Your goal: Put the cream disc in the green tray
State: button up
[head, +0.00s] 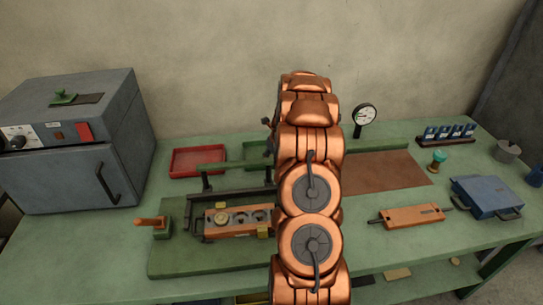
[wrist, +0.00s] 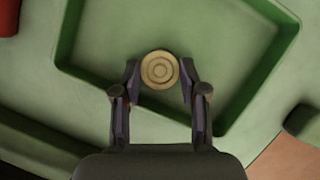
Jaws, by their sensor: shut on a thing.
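The cream disc (wrist: 160,68), round with concentric rings, sits between the two fingertips of my gripper (wrist: 159,76) in the wrist view. The gripper is shut on it. The disc and fingertips are over the floor of the green tray (wrist: 267,70), inside its walls as seen from above. I cannot tell whether the disc touches the tray floor. In the head view the green tray (head: 256,150) shows only in part behind my copper arm, which hides the gripper and the held disc.
A red tray (head: 197,162) lies left of the green tray. An orange block with round sockets (head: 238,221) sits in a dark frame in front. A grey oven (head: 75,145) stands at the left. A dial gauge (head: 364,115), brown mat (head: 385,175) and blue case (head: 486,195) are at the right.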

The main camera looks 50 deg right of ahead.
jog(key=shift+f, duration=0.1)
jog(key=o, duration=1)
jog(key=b+v, duration=0.2)
jog(key=v, duration=1)
jog(key=shift+b, duration=0.35)
jog(key=shift+r, duration=0.2)
